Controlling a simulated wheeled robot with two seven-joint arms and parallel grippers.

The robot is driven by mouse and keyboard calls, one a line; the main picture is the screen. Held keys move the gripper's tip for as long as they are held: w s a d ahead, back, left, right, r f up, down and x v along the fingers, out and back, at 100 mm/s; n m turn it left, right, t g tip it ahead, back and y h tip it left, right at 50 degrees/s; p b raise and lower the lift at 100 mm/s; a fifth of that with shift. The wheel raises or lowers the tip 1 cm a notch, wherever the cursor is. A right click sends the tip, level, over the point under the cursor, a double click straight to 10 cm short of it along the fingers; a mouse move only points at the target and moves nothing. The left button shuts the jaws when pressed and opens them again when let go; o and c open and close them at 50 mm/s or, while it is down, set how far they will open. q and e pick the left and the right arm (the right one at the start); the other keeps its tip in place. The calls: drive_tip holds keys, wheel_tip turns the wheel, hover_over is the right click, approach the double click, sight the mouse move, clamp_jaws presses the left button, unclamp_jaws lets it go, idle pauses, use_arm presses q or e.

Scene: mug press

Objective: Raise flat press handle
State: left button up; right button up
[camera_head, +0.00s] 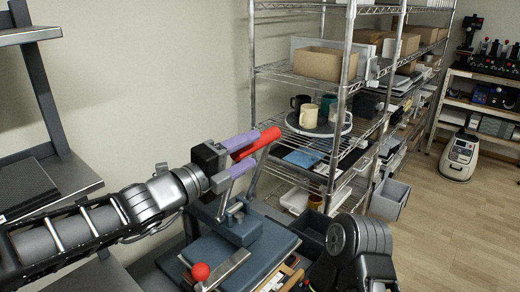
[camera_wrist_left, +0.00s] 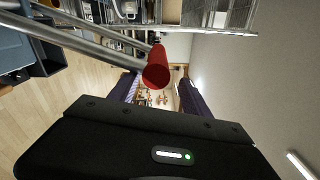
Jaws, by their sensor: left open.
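The flat press (camera_head: 232,232) is a blue-grey machine with a flat bed at the bottom middle of the head view. Its handle (camera_head: 262,143) is a red grip on metal bars, raised above the press and slanting up to the right. My left gripper (camera_head: 250,149) has purple fingers and is open, with the red grip in the space between them. The left wrist view shows the grip's round end (camera_wrist_left: 156,72) between the fingers, closer to the left one; contact is not clear. My right arm shows at the lower right; its gripper is out of view.
A red ball knob (camera_head: 200,271) sits at the front of the press. A wire rack (camera_head: 347,110) stands just behind, with several mugs on a round tray (camera_head: 345,127) and cardboard boxes (camera_head: 325,63). A dark shelf stands at left. Open floor (camera_head: 455,230) lies at right.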

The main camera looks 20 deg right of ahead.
sight(235, 154)
use_arm(q)
drive_tip(key=v, duration=0.4)
drive_tip(key=shift+w+a+r, duration=0.25)
drive_tip(key=shift+a, duration=0.15)
drive_tip(key=shift+s+d+f, duration=0.1)
drive_tip(key=shift+s+d, duration=0.1)
drive_tip(key=shift+d, duration=0.15)
